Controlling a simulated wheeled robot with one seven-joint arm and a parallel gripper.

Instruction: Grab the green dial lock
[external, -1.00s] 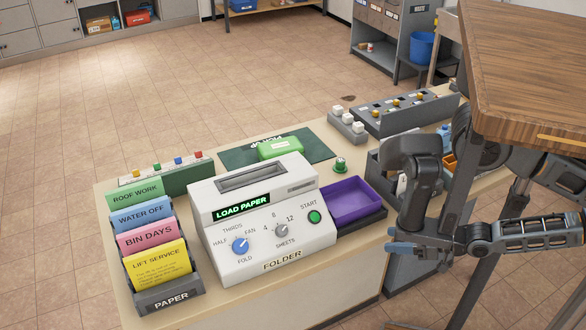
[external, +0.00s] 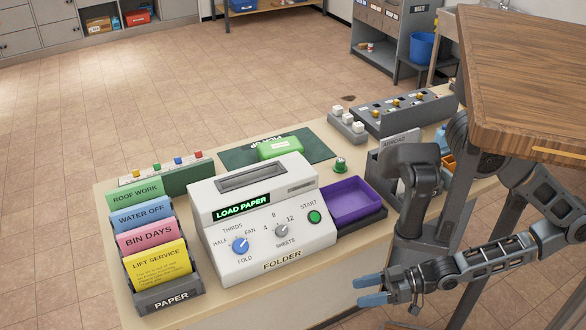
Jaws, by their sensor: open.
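A small green round piece with a pale top (external: 340,165) stands upright on the counter, behind the purple tray; it looks like the green dial lock, but it is too small to make out a dial. My gripper (external: 369,291) has blue fingertips. It is open and empty, pointing left, in front of the counter at the lower right. It is well nearer the camera than the green piece and touches nothing that I can see.
The white folder machine (external: 262,220) and purple tray (external: 352,202) stand before the green piece. A green box (external: 281,148) lies on the dark green mat (external: 318,151). White-knobbed switches (external: 347,124) stand behind. A wooden tabletop (external: 530,70) overhangs at the right.

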